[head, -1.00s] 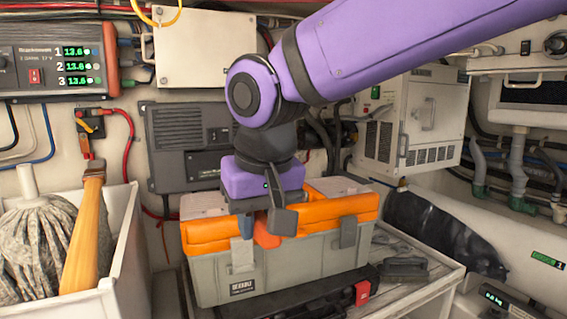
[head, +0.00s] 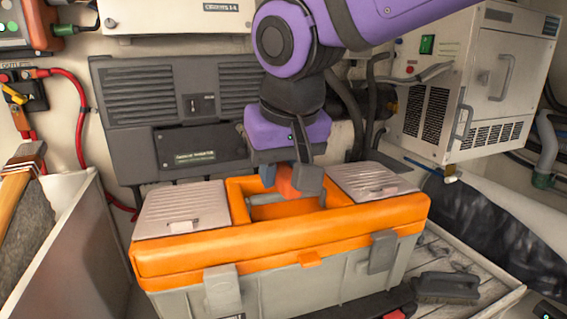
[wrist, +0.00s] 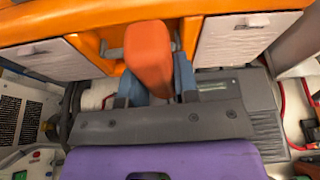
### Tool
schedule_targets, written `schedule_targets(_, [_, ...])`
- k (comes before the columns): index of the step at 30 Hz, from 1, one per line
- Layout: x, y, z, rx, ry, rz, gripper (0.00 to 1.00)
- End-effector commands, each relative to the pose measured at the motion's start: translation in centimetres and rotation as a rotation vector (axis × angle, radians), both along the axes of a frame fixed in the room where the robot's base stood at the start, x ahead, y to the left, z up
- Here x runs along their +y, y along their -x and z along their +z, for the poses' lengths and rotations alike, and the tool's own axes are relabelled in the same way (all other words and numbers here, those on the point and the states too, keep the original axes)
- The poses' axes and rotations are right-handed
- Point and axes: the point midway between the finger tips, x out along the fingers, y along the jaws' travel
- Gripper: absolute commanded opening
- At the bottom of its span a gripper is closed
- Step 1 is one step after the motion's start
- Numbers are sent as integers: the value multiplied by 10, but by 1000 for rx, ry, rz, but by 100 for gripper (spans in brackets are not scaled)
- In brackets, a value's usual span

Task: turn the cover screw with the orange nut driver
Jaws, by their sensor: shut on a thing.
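My gripper (head: 290,180) points down over the open middle recess of the toolbox. It is shut on an orange handle (head: 286,180), which looks like the nut driver. In the wrist view, this handle (wrist: 148,58) sits between the blue-grey fingers and overlaps the toolbox rim. The driver's shaft and tip cannot be made out. The grey and orange toolbox (head: 400,214) stands below my gripper; a grey bar (head: 262,200) shows in its recess. I cannot pick out the cover screw in either view.
A dark grey vented unit (head: 130,90) is on the wall behind the toolbox, with a pale box (head: 170,18) above it. A white cabinet (head: 480,80) hangs at right. A brush (head: 447,287) lies right of the toolbox. A white bin (head: 60,235) stands at left.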

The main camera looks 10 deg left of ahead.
Motion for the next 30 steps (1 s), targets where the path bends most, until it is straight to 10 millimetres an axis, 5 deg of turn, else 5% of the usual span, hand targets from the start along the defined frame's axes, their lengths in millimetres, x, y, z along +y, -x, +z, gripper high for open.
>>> schedule_targets(18, [23, -38, 0, -1, -1, 0, 0])
schedule_targets(30, [27, -43, 0, -27, 45, 2, 0])
